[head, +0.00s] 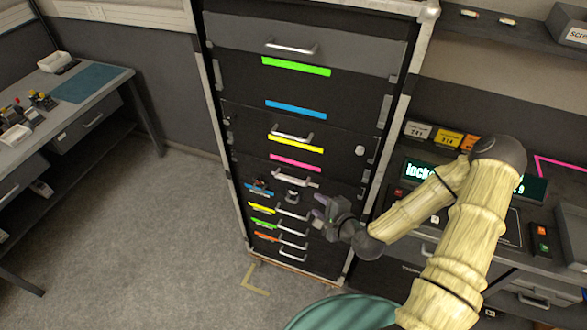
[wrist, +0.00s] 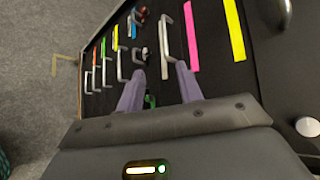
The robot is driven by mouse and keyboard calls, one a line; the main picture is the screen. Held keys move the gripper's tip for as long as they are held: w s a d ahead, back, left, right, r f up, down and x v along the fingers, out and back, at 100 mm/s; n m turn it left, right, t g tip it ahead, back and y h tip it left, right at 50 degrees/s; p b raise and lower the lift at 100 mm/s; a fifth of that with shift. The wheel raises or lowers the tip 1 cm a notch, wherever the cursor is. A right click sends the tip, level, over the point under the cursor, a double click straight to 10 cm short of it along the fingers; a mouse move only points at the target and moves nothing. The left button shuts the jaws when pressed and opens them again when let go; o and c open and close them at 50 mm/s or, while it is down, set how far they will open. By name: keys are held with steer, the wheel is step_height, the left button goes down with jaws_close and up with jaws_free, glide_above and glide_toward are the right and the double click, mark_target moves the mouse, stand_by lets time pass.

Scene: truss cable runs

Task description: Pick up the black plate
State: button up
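My gripper (head: 319,211) is in front of the lower drawers of a tall dark cabinet (head: 345,95). In the wrist view my gripper (wrist: 160,72) has its two purple fingers apart, with no object visibly held between them. A small dark fitting (head: 292,196) sits on the cabinet front just left of the fingers; it also shows beyond the fingertips in the wrist view (wrist: 140,53). A small green item shows low between the fingers, partly hidden. I cannot tell a black plate apart from the dark cabinet front.
Silver handles and coloured strips line the cabinet, including a pink strip (head: 295,162). A workbench (head: 112,88) stands at the left. A console with a green display (head: 530,188) is at the right. The grey floor left of the cabinet is clear.

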steer(key=shift+w+r+m+t, duration=0.25)
steer(key=shift+r+m+t, duration=0.15)
steer(key=shift+m, duration=0.1)
steer(key=shift+f, duration=0.1)
steer(key=w+b, duration=0.1)
steer(key=b, duration=0.3)
steer(key=shift+w+f+b, duration=0.1)
steer(key=shift+f+b, duration=0.2)
steer(key=shift+f, duration=0.05)
steer(key=b, duration=0.3)
steer(key=a+b, duration=0.1)
steer(key=b, duration=0.2)
steer(key=shift+w+f, duration=0.3)
steer(key=shift+w, duration=0.05)
steer(key=b+x, duration=0.3)
steer(key=x, duration=0.6)
steer(key=shift+w+a, duration=0.2)
steer(key=shift+w, duration=0.05)
